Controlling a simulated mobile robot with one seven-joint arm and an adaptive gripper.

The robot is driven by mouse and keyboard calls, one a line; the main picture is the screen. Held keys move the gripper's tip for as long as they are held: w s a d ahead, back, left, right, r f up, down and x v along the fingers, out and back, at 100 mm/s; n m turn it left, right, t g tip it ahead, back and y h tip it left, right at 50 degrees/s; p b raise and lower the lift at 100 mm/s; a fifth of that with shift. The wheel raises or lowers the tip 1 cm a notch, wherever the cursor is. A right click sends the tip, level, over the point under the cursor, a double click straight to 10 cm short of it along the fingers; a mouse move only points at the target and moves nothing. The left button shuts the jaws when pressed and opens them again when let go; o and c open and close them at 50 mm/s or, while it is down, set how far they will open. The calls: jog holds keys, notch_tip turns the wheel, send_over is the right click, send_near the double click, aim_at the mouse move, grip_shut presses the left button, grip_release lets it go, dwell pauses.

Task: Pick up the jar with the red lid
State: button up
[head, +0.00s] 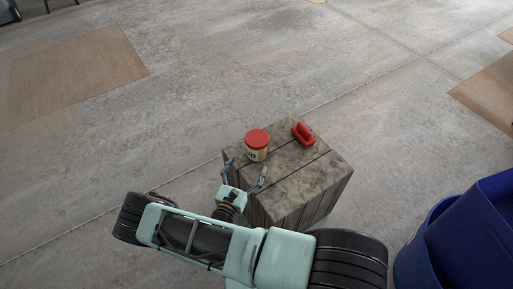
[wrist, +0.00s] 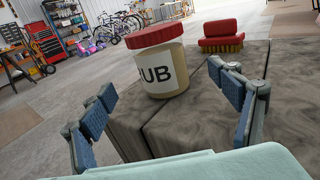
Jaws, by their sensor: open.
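The jar (head: 257,147) with the red lid stands upright near the left edge of a wooden crate (head: 315,180). In the wrist view the jar (wrist: 163,68) has a tan body and a white label reading "UB" in part. My gripper (head: 246,172) is open and empty at the crate's near-left side, facing the jar. In the wrist view the fingers of my gripper (wrist: 168,95) are spread to the left and right, with the jar beyond and between them. The jar is not held.
A red brush (head: 303,133) lies on the crate behind and right of the jar; its bristles show in the wrist view (wrist: 221,41). Blue bins (head: 460,240) stand at the lower right. The concrete floor around the crate is mostly clear. Bicycles and a red tool cabinet are far off.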

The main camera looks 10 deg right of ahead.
aim_at(257, 147)
jog(key=x, duration=0.3)
jog(key=b+x, duration=0.1)
jog(key=x, duration=0.2)
jog(key=b+x, duration=0.1)
jog(key=x, duration=0.3)
jog(key=shift+d+f, duration=0.1)
jog(key=shift+f, duration=0.15)
jog(key=c, duration=1.3)
jog(key=shift+c, duration=0.9)
jog(key=shift+r, duration=0.15)
